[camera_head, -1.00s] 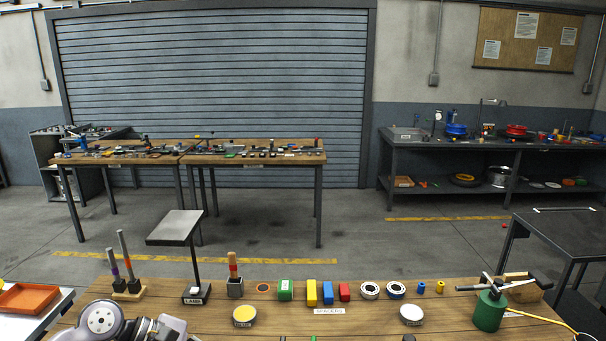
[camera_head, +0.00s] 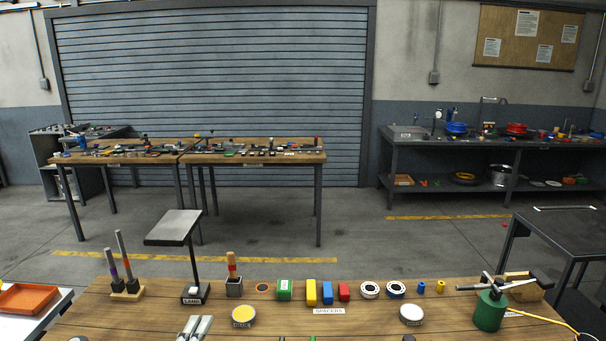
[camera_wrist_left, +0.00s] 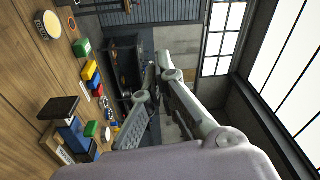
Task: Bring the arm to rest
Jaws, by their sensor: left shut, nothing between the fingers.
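My left gripper (camera_head: 195,326) shows only by its two grey fingers at the bottom edge of the head view, over the front of the wooden bench (camera_head: 270,318). The fingers lie close side by side, shut with nothing between them. In the left wrist view the left gripper (camera_wrist_left: 153,88) reaches out past the tilted bench and touches nothing that I can see. The rest of my left arm is below the head view. My right gripper is in neither view.
Near the gripper stand a yellow-topped tin (camera_head: 243,315), a lamp (camera_head: 178,228) and a pegged stand (camera_head: 127,291). Coloured spacer blocks (camera_head: 327,293) line the bench behind. A green canister (camera_head: 490,311) stands at the right. An orange tray (camera_head: 24,300) lies at the left.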

